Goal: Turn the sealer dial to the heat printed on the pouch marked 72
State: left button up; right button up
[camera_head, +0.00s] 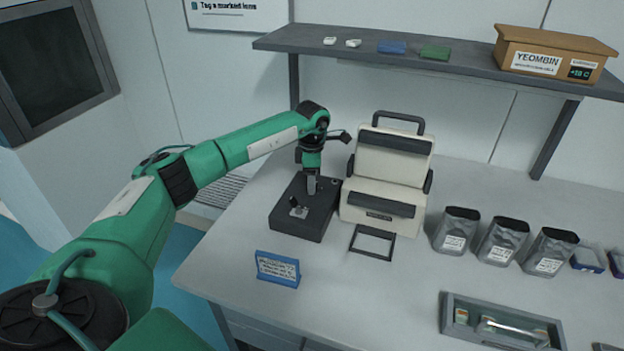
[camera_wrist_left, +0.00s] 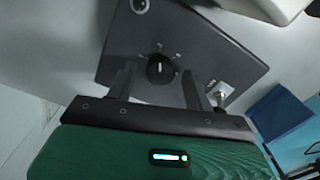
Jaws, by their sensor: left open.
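The dark control box (camera_head: 290,222) stands left of the cream sealer (camera_head: 385,165) on the table. Its black round dial (camera_wrist_left: 160,70) shows in the left wrist view, with a pale pointer line and small marks around it, too small to read. My left gripper (camera_head: 312,186) is low over the box, pointing down. In the left wrist view its open fingers (camera_wrist_left: 159,76) appear on either side of the dial; I cannot tell whether they touch it. Several silver pouches (camera_head: 502,242) with white labels stand at the right; the labels are too small to read.
A blue sign (camera_head: 278,269) stands in front of the box. A small dark frame (camera_head: 372,243) lies before the sealer. A grey tray (camera_head: 500,325) with items lies front right. A shelf (camera_head: 420,62) with a cardboard box (camera_head: 553,52) runs above the back.

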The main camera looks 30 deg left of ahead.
pick_arm(q)
notch_tip(320, 180, up, 14)
jog(key=b, duration=0.2)
jog(key=shift+f, duration=0.25)
pick_arm(e)
jog(key=w, duration=0.1)
jog(key=w+f, duration=0.1)
jog(key=shift+w, duration=0.35)
